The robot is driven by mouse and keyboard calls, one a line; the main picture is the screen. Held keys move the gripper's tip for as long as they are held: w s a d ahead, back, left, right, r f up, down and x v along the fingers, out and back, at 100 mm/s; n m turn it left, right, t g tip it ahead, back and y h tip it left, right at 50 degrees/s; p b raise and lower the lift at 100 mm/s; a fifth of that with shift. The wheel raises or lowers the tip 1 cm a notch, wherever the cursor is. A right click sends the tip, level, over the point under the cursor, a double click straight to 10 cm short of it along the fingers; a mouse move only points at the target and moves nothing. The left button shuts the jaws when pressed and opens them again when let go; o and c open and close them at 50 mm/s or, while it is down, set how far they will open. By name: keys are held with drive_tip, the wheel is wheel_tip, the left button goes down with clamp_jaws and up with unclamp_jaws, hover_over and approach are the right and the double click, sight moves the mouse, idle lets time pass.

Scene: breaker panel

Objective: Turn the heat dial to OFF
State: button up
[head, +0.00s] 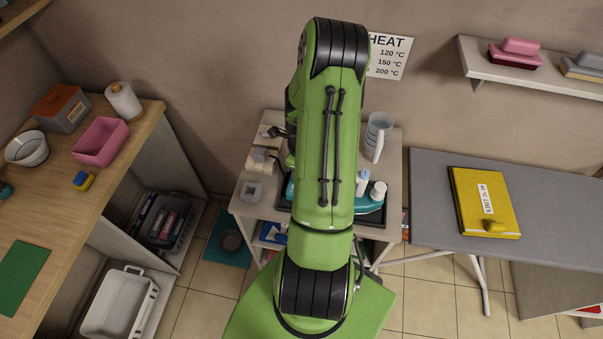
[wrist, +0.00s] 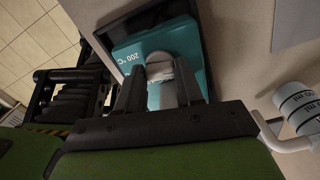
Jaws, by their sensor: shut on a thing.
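A teal appliance (wrist: 165,38) with the marking "200 °C" lies in the wrist view; part of it also shows in the head view (head: 368,208) on a small table, mostly covered by my arm. A pale grey, rounded dial (wrist: 187,78) is on its face. My gripper (wrist: 170,75) has a finger on either side of the dial and is shut on it. The dial's pointer and other markings are hidden by the fingers, so I cannot tell its setting. In the head view my gripper is hidden behind my green arm.
A measuring jug (head: 378,134) stands behind the appliance, and also shows close to my gripper in the wrist view (wrist: 298,108). Small white bottles (head: 378,190) are beside the appliance. A wall sign (head: 388,56) reads HEAT, 120, 150, 200 °C. An ironing-board-like surface (head: 430,200) is at right.

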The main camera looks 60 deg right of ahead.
drive_tip(key=n+b, duration=0.2)
drive_tip(key=n, duration=0.1)
drive_tip(key=shift+f+n, duration=0.15)
drive_tip(key=shift+n, duration=0.15)
drive_tip(key=shift+n+b, duration=0.8)
drive_tip(key=shift+n, duration=1.1)
drive_tip(key=o, duration=1)
drive_tip(key=shift+o, duration=0.2)
wheel_tip(320, 180, up, 16)
drive_tip(key=shift+p, duration=0.45)
